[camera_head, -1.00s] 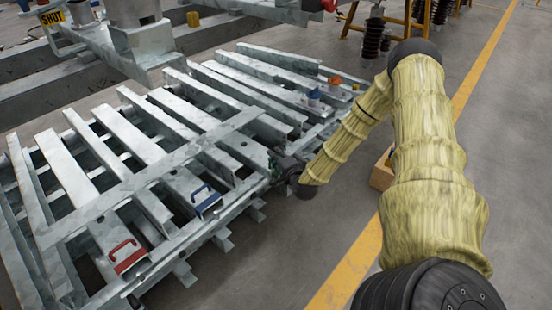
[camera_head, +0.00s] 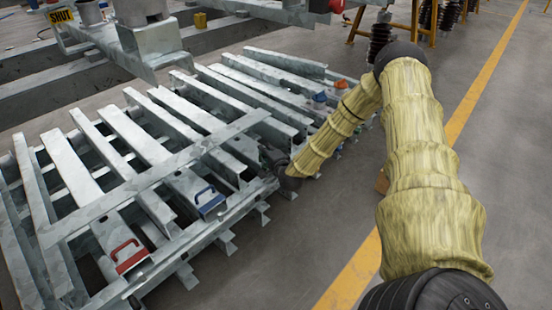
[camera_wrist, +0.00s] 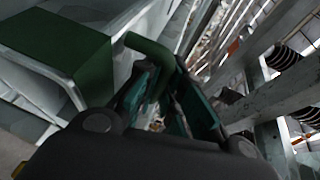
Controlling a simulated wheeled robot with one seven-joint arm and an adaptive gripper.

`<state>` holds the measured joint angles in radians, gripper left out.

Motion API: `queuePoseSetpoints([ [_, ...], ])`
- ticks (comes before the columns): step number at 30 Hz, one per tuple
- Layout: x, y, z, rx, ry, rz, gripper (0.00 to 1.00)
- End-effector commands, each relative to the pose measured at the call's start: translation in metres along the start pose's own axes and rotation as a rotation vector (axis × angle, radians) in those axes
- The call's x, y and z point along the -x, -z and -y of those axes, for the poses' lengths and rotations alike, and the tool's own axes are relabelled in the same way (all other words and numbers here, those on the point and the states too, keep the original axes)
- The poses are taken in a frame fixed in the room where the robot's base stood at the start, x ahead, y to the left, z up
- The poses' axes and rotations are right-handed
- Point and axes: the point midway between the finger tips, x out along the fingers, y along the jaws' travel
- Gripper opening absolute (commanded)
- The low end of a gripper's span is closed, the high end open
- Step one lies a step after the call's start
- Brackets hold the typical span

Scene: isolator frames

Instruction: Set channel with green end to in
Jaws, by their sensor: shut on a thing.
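The green end (camera_wrist: 60,45) of a channel fills the upper left of the wrist view. A curved green handle (camera_wrist: 150,48) comes out from it and runs down between my gripper's fingers. My gripper (camera_wrist: 165,95) is shut on this handle, with teal pads on both sides. In the head view my gripper (camera_head: 270,158) is at the right edge of the galvanised rack, small and dark, partly hidden by my wrist. The green end cannot be made out clearly there.
Channels with a blue handle (camera_head: 207,199) and a red handle (camera_head: 130,257) lie nearer on the rack (camera_head: 190,155). Farther ones have blue (camera_head: 320,97) and orange (camera_head: 341,84) ends. Grey floor (camera_head: 275,250) right of the rack is open, with a yellow line.

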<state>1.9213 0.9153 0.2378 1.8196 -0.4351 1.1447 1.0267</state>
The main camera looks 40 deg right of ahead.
Motion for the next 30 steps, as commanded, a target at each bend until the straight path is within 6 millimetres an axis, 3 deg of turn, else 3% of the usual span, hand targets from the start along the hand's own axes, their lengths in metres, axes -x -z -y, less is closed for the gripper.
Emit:
queuePoseSetpoints([
  [3, -0.009, -0.004, 0.002, -0.001, 0.001, -0.001, 0.00],
  [11, -0.011, -0.005, 0.004, -0.001, 0.003, 0.001, 0.00],
  [12, -0.011, -0.006, 0.004, -0.001, 0.003, 0.001, 0.11],
  [14, -0.011, -0.005, 0.004, -0.001, 0.003, 0.001, 0.19],
  [25, -0.005, -0.002, 0.003, -0.002, 0.000, -0.002, 0.19],
  [30, 0.013, -0.003, 0.002, -0.003, -0.002, 0.000, 0.19],
])
